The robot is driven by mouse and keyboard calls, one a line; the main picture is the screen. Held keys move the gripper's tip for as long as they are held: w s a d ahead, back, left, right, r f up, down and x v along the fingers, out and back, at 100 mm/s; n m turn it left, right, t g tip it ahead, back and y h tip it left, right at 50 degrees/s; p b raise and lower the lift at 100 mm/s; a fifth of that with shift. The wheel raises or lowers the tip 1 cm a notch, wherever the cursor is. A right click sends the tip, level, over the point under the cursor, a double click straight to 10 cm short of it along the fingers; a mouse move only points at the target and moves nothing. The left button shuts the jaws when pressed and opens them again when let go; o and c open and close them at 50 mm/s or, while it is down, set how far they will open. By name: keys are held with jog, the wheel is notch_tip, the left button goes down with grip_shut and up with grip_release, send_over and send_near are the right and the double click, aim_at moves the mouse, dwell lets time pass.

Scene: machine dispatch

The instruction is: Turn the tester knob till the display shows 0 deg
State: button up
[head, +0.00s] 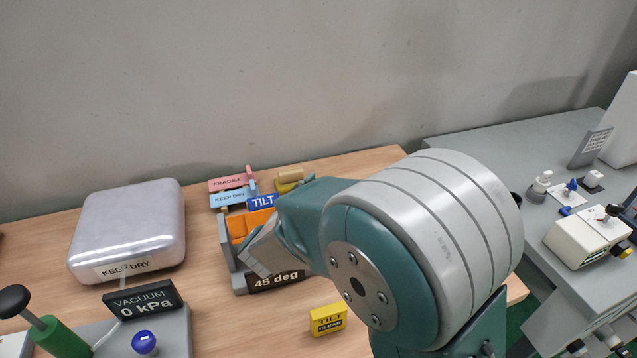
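A grey tilt tester (226,248) stands on the wooden table, left of my arm. Its black display (262,283) reads 45 deg, with the right end close to my arm. A blue TILT sign (262,201) stands behind it, and an orange part (240,224) sits inside the grey frame. The tester knob cannot be made out; my arm covers the tester's right side. My gripper (260,258) seems to be the grey end of my arm, low over the tester by the display. Its fingers cannot be told apart, nor whether it touches anything.
A yellow TILT block (328,319) lies in front of the tester. A silver KEEP DRY case (130,230) stands at left, behind a vacuum unit reading 0 kPa (145,299) with a blue knob (144,342) and a black-balled lever (14,300). A grey bench (480,150) is at right.

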jog(key=shift+a+r, duration=0.1)
jog(key=o, duration=0.8)
jog(key=shift+o, duration=0.2)
jog(key=shift+a, duration=0.1)
